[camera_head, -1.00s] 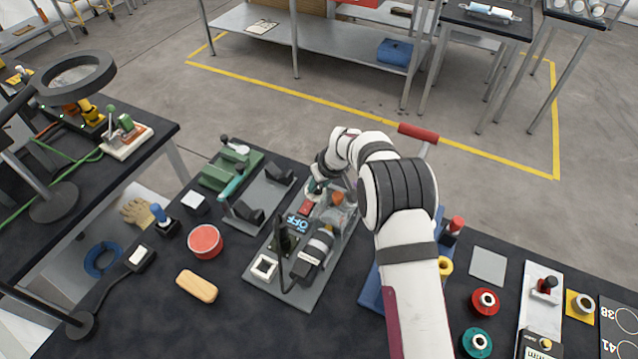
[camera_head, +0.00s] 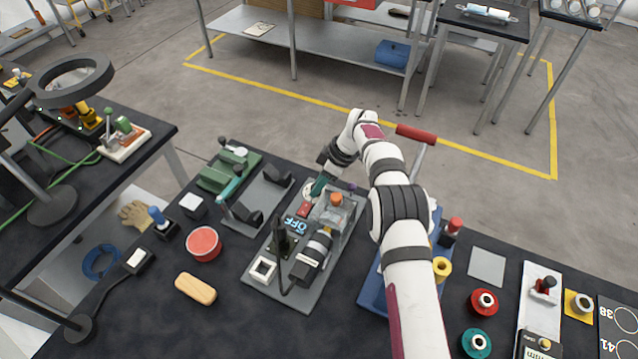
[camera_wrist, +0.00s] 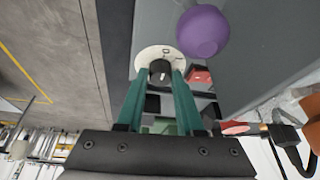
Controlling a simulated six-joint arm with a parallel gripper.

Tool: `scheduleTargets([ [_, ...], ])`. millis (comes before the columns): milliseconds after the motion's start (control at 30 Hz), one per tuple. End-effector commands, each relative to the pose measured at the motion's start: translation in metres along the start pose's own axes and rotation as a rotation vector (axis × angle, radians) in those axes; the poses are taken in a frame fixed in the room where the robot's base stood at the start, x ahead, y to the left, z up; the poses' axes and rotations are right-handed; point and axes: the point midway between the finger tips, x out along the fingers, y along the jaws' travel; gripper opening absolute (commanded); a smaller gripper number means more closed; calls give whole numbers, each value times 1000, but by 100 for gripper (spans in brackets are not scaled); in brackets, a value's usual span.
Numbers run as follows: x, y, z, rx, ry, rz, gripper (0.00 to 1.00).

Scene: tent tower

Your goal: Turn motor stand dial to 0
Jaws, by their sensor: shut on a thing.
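The motor stand (camera_head: 330,272) is a grey plate with a motor, a display (camera_head: 297,224) reading OFF and a red switch (camera_head: 304,208). Its dial is a white disc (camera_wrist: 148,60) with a black knob (camera_wrist: 161,70), at the plate's far end. My gripper (camera_head: 317,187) reaches down to this end and partly hides the dial in the head view. In the wrist view its two teal fingers (camera_wrist: 160,78) stand on either side of the knob, shut on it. The dial's setting is too small to read.
A purple ball knob (camera_wrist: 203,31) stands close beside the dial. An orange knob (camera_head: 336,199) on a clear-looking block is just right of my gripper. A green fixture (camera_head: 228,172) and a grey cradle (camera_head: 262,190) stand to the left. A red-handled lever (camera_head: 416,134) rises to the right.

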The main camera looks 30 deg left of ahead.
Motion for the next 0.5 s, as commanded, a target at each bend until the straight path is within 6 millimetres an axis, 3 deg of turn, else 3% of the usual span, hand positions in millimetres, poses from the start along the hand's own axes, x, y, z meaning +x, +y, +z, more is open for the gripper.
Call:
scheduleTargets([
  [500, 1, 0, 0, -47, -3, -23, 0],
])
